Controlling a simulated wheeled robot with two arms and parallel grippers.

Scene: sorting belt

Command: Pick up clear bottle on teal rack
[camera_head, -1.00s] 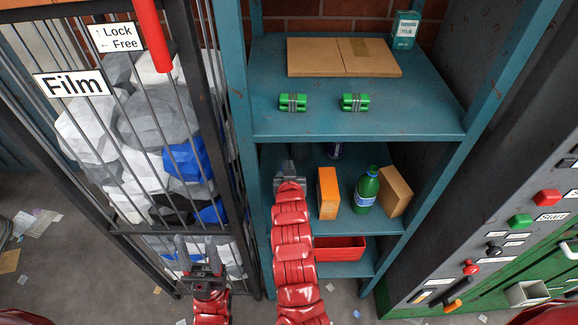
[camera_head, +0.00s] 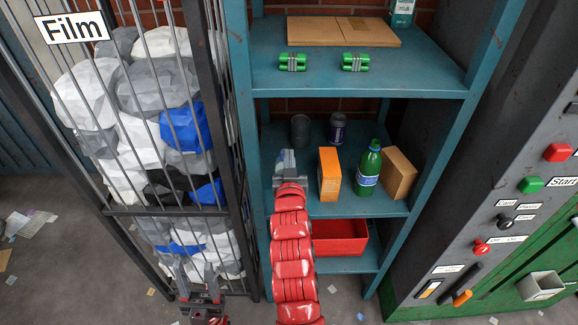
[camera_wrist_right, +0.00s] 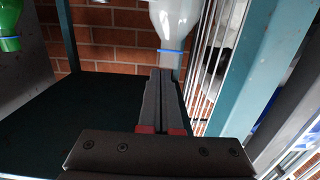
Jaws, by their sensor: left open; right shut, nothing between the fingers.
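The clear bottle (camera_head: 286,160) stands on the middle shelf of the teal rack (camera_head: 460,92), at its left side, partly hidden behind my right gripper (camera_head: 290,180). In the right wrist view the clear bottle (camera_wrist_right: 178,22) appears neck-down, with a blue ring at its neck. There my right gripper (camera_wrist_right: 168,72) is shut and empty, its fingertips just below the bottle's neck in the picture; I cannot tell whether they touch. My left gripper (camera_head: 198,276) is open and empty, low in front of the film cage.
On the same shelf stand an orange carton (camera_head: 329,174), a green bottle (camera_head: 368,168), a brown box (camera_head: 399,173), a dark can (camera_head: 337,128) and a dark cup (camera_head: 299,130). A red bin (camera_head: 342,238) sits below. The film cage (camera_head: 110,212) borders the rack's left side.

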